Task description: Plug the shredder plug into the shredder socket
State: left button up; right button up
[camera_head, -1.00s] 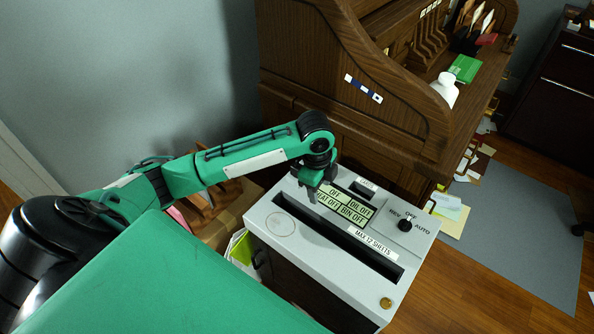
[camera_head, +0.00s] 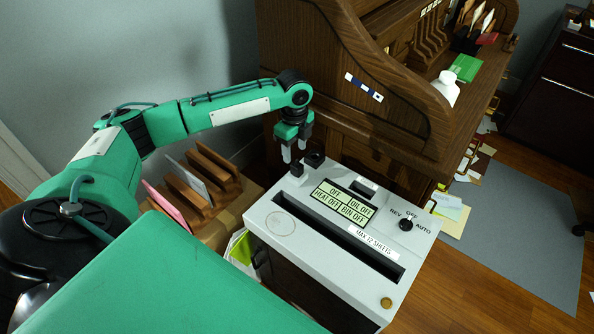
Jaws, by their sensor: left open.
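The shredder (camera_head: 300,238) is a light grey box with a long slot, a display panel and a mode dial. My left gripper (camera_head: 295,154) points down at the shredder's back left corner, open, with its two pale fingers apart. A small black block (camera_head: 315,158) stands beside the fingers at the back edge, and a smaller dark piece (camera_head: 297,169) sits just under them. I cannot tell whether either is the plug or the socket. A dark blue strip with white squares (camera_head: 363,87) is on the desk's side; whether it holds a socket is unclear. My right gripper is out of view.
The wooden roll-top desk (camera_head: 340,120) stands close behind the shredder. A wooden file rack (camera_head: 205,180) with folders is left of it, below my arm. A white bottle (camera_head: 446,90) stands on the desk. The grey mat (camera_head: 520,235) at right is mostly clear.

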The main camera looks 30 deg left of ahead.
aim_at(297, 165)
pick_arm(q)
jog(key=f, duration=0.5)
jog(key=shift+w+d+f, duration=0.15)
jog(key=shift+d, duration=0.2)
jog(key=shift+f, duration=0.5)
jog(key=shift+r, duration=0.1)
grip_shut()
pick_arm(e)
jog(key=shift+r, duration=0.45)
pick_arm(q)
jog(key=shift+r, duration=0.1)
